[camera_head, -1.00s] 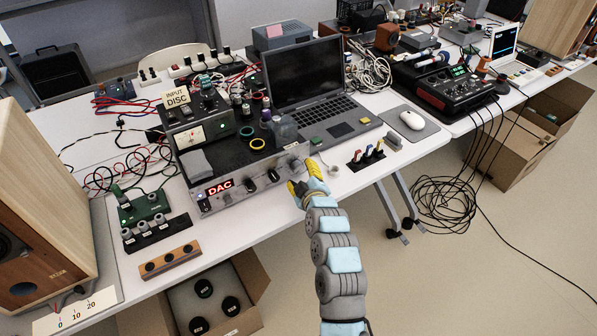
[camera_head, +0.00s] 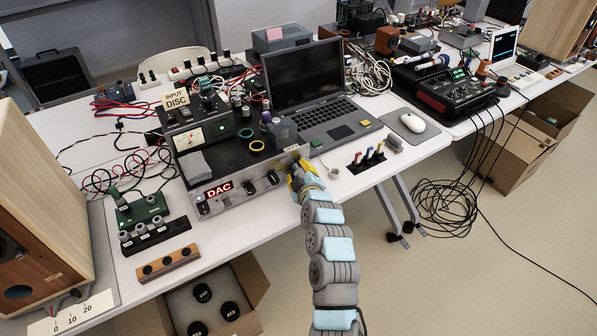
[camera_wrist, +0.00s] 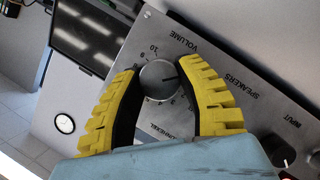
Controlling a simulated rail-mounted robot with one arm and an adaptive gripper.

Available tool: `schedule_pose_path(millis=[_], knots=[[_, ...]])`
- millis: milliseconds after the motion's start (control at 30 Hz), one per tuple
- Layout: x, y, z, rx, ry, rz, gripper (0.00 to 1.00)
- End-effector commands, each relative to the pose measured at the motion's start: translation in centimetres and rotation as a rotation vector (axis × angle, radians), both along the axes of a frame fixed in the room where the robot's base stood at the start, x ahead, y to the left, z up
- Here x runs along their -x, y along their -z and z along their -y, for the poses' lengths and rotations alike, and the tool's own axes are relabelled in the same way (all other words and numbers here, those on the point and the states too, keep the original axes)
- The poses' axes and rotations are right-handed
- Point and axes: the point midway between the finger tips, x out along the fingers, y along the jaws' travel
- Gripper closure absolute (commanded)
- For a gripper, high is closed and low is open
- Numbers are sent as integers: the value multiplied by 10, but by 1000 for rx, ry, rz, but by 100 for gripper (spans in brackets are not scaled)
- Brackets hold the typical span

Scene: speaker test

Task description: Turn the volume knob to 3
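In the head view my gripper (camera_head: 296,175) is at the panel's right end and hides the knob.
Other panel knobs, such as the input knob (camera_wrist: 275,147), are to the right in the wrist view. A laptop (camera_head: 315,90) stands behind the amplifier. A small rack of coloured switches (camera_head: 366,160) and a mouse (camera_head: 412,123) are to the right.

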Motion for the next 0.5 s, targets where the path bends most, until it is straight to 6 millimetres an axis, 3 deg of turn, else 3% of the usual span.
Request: schedule_pose_path(millis=[500], knots=[[0, 2, 2, -43, 2, -29, 99]])
